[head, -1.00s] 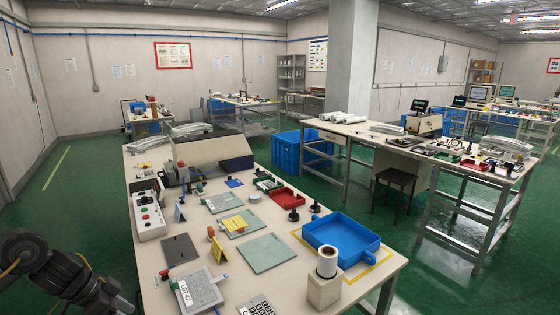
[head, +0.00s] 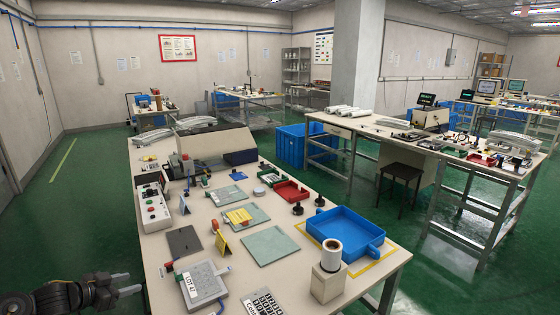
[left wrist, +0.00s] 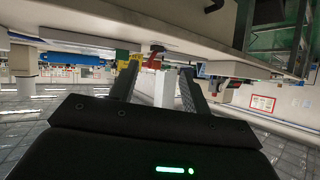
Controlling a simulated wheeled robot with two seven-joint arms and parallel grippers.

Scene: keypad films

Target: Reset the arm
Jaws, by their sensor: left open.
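My left gripper (head: 131,284) is at the lower left of the head view, off the left side of the near workbench (head: 212,250) and over the green floor. Its two fingers are apart with nothing between them. In the left wrist view the gripper (left wrist: 158,86) also shows spread fingers, with the room appearing upside down behind them. My right gripper is in neither view.
The bench's near left part holds a LOT 47 device (head: 202,284), a dark plate (head: 184,241) and a control box (head: 151,208). A blue tray (head: 371,232) and a cup on a block (head: 327,284) stand at the right. Floor left of the bench is clear.

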